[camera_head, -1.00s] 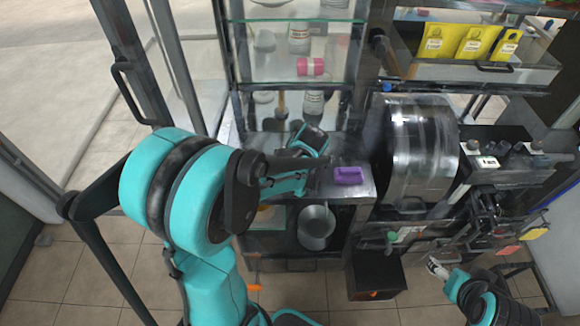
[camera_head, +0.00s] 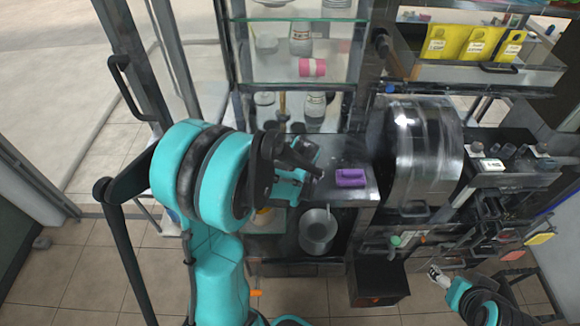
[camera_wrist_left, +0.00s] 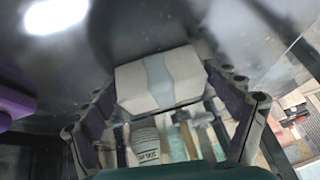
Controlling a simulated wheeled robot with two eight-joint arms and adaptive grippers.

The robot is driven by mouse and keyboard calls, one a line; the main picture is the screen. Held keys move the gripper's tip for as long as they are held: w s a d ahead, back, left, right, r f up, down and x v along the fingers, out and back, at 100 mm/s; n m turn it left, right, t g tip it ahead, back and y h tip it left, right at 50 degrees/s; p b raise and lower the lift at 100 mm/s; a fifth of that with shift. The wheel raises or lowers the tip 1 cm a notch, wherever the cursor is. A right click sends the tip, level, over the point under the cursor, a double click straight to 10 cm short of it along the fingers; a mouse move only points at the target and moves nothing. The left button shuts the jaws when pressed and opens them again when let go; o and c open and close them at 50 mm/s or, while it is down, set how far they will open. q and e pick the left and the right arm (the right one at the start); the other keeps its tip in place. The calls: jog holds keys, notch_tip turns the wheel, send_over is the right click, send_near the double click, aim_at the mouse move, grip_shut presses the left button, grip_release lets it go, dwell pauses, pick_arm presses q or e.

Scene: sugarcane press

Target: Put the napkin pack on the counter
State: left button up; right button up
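The napkin pack, a white block with a pale blue band (camera_wrist_left: 158,80), shows in the left wrist view between the purple-padded fingers of my left gripper (camera_wrist_left: 162,88). The pads meet both ends of the pack, so the gripper looks shut on it. In the head view my left gripper (camera_head: 312,172) is over the left part of the grey metal counter (camera_head: 362,194). I cannot make out the pack there. My right gripper (camera_head: 436,273) is low at the right, away from the counter; its fingers are too small to read.
A purple block (camera_head: 350,177) lies on the counter, right of my left gripper. A pink pack (camera_head: 311,67) stands on a glass shelf behind. A metal press drum (camera_head: 424,150) bounds the counter at right. A pot (camera_head: 317,230) stands below. Yellow packs (camera_head: 478,44) fill a rack.

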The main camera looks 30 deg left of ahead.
dwell(0.3)
pick_arm(q)
jog(key=shift+r, duration=0.2)
jog(key=p+v, duration=0.4)
jog(key=v, duration=0.7)
jog(key=s+d+r+m+t+h, duration=0.1)
jog(key=s+d+r+m+h, duration=0.1)
jog(key=s+d, duration=0.3)
jog(key=s+d+r+m+t+h, duration=0.1)
jog(key=s+d+r+m+h, duration=0.1)
jog(key=s+d, duration=0.4)
jog(key=shift+s+d+r+m+t+h, duration=0.25)
jog(key=shift+s+r+m+t+h, duration=0.05)
jog(key=shift+s+r+m, duration=0.6)
jog(key=shift+f, duration=0.1)
